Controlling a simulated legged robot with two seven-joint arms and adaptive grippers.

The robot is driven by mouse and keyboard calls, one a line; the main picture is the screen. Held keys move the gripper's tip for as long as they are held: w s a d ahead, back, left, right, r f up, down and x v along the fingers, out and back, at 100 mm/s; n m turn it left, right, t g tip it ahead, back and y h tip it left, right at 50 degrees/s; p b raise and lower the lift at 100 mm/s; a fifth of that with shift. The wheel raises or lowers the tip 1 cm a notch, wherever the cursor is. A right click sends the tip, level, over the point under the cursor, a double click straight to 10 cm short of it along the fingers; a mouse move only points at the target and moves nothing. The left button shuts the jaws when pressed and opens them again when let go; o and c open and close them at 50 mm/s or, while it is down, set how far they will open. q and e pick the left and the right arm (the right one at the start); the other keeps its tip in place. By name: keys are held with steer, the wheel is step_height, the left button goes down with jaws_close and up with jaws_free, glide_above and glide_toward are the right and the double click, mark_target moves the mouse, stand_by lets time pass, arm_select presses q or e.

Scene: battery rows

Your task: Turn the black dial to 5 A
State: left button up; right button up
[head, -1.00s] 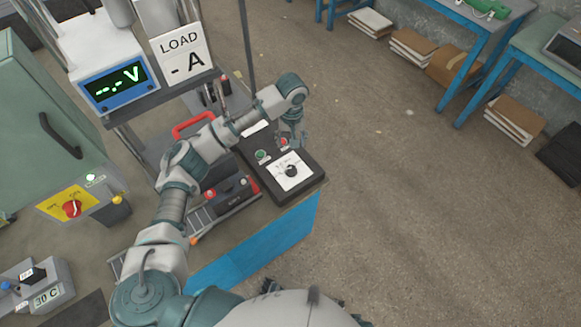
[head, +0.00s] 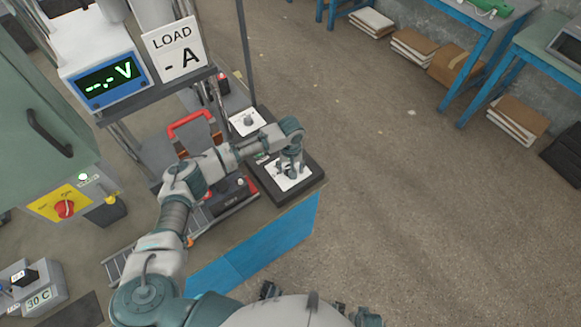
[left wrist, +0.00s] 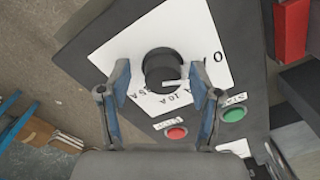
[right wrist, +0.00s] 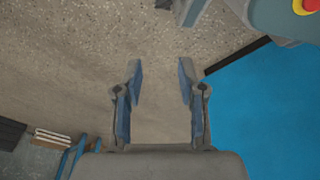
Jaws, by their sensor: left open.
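The black dial (left wrist: 160,72) sits on a white scale plate (left wrist: 215,75) on a dark box (head: 309,187). A "0" and some ampere labels show on the plate; they are tilted and partly covered, so I cannot tell the setting. My left gripper (left wrist: 160,88) is open, with one finger on each side of the dial; I cannot tell whether they touch it. In the head view the left gripper (head: 290,170) is over the plate and largely hides the dial. My right gripper (right wrist: 160,80) is open and empty, above the floor.
A green button (left wrist: 233,114) and a red button (left wrist: 176,133) are beside the plate. A load display (head: 177,50) reads "- A" and a meter (head: 110,80) shows dashes and V. A red-handled object (head: 190,120) stands behind my left arm. Open floor lies right.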

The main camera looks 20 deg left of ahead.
arm_select(q)
steer(key=c, duration=0.4)
steer(key=shift+a, duration=0.3)
steer(key=c, duration=0.7)
steer(key=shift+c, duration=0.2)
